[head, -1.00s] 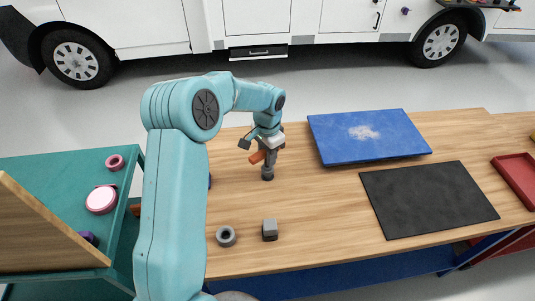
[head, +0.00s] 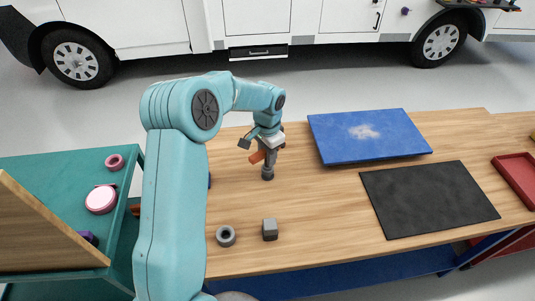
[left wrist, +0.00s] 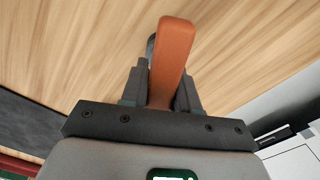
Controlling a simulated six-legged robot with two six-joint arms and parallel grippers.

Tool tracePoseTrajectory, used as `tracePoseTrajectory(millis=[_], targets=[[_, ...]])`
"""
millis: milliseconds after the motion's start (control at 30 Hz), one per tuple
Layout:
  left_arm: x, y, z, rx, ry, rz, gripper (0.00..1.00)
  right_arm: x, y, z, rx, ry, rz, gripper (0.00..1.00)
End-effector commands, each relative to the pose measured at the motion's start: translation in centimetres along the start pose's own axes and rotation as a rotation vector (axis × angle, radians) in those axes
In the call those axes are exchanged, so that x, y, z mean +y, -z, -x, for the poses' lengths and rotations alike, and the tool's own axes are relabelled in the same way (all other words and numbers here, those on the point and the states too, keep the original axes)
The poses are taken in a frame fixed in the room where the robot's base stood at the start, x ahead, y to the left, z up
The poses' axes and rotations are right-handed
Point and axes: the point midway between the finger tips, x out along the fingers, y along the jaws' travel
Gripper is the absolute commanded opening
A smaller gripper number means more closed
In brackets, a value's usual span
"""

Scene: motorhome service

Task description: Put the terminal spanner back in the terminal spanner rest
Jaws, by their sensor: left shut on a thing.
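My left gripper (head: 266,155) is shut on the orange handle of the terminal spanner (head: 257,157), over the wooden bench. In the left wrist view the orange handle (left wrist: 172,55) stands up between the two dark fingers, with a small grey curved part just behind it. The spanner's far end is hidden. A dark grey round piece (head: 267,174) shows directly below the gripper; I cannot tell whether it is the terminal spanner rest or whether the spanner touches it. My right gripper is not in view.
A grey ring (head: 226,236) and a grey block (head: 269,229) are near the bench's front edge. A blue board (head: 390,143) and a black mat (head: 428,200) lie to the right, with a red tray (head: 517,178) beyond. A teal cart (head: 60,180) stands left. Bare wood surrounds the gripper.

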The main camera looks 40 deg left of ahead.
Motion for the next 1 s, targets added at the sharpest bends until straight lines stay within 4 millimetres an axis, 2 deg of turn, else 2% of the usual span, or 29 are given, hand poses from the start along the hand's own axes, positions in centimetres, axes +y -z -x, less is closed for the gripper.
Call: tracePoseTrajectory(millis=[800,833,900,1000], targets=[[0.0,0.0,-2.5,0.001,0.001,0.0,0.0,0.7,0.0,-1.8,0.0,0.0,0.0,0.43],[0.0,0.0,-2.4,0.001,0.001,0.0,0.36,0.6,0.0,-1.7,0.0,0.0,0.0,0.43],[0.0,0.0,-2.3,0.001,0.001,0.0,0.59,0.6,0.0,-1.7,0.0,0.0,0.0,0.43],[0.0,0.0,-2.4,0.001,0.001,0.0,0.6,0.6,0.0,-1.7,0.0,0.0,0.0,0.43]])
